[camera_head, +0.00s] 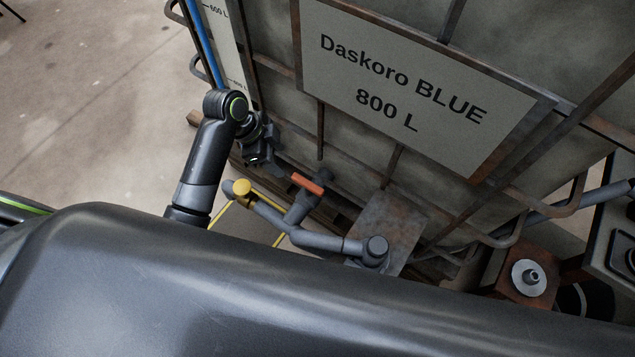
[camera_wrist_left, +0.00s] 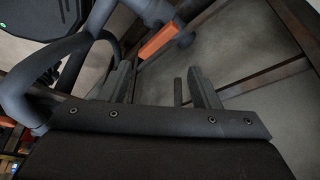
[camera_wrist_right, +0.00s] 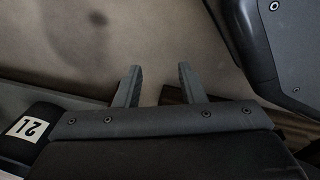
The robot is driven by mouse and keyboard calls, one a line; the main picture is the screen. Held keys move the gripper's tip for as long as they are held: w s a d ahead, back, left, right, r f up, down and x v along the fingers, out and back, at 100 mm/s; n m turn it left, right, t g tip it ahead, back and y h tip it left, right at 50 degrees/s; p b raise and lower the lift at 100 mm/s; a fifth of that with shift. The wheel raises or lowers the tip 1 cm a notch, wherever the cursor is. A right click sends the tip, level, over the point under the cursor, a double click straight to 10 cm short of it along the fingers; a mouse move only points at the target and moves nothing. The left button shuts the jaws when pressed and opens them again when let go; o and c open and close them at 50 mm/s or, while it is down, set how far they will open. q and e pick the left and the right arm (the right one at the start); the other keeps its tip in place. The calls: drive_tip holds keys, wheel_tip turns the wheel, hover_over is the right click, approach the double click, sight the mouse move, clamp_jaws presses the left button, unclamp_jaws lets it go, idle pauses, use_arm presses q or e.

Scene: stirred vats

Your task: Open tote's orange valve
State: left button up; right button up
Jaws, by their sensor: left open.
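The tote is a large pale tank in a rusty metal cage, with a sign (camera_head: 420,80) reading "Daskoro BLUE 800 L". Its orange valve handle (camera_head: 307,183) sits low at the front on a dark grey outlet; the handle also shows in the left wrist view (camera_wrist_left: 158,41), beyond the fingers. My left gripper (camera_head: 270,152) is up and left of the handle in the head view, apart from it. In the left wrist view its fingers (camera_wrist_left: 163,85) are open and empty. My right gripper (camera_wrist_right: 158,85) is open and empty, and is not visible in the head view.
A grey pipe with a yellow cap (camera_head: 242,188) runs below the valve. A rusty plate (camera_head: 388,232) stands right of it. A metal fitting (camera_head: 528,277) sits at lower right. A black item labelled "2L" (camera_wrist_right: 27,127) is beside my right gripper. Open floor lies left.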

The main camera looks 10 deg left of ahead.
use_arm(q)
drive_tip(key=b, duration=0.2)
approach(304, 182)
drive_tip(key=f, duration=0.1)
drive_tip(key=shift+m, duration=0.3)
drive_tip(key=b+x, duration=0.2)
drive_tip(key=x, duration=0.7)
drive_tip(key=shift+d, duration=0.2)
drive_tip(key=shift+x, duration=1.15)
use_arm(e)
drive_tip(key=w+a+r, duration=0.2)
drive_tip(key=w+r, duration=0.4)
drive_tip(key=shift+w+a+r+m+y, duration=0.3)
drive_tip(key=shift+w+a+m+y, duration=0.05)
drive_tip(key=shift+w+m+y, duration=0.05)
use_arm(q)
drive_tip(key=c, duration=1.2)
drive_tip(key=shift+w+r, duration=0.1)
clamp_jaws()
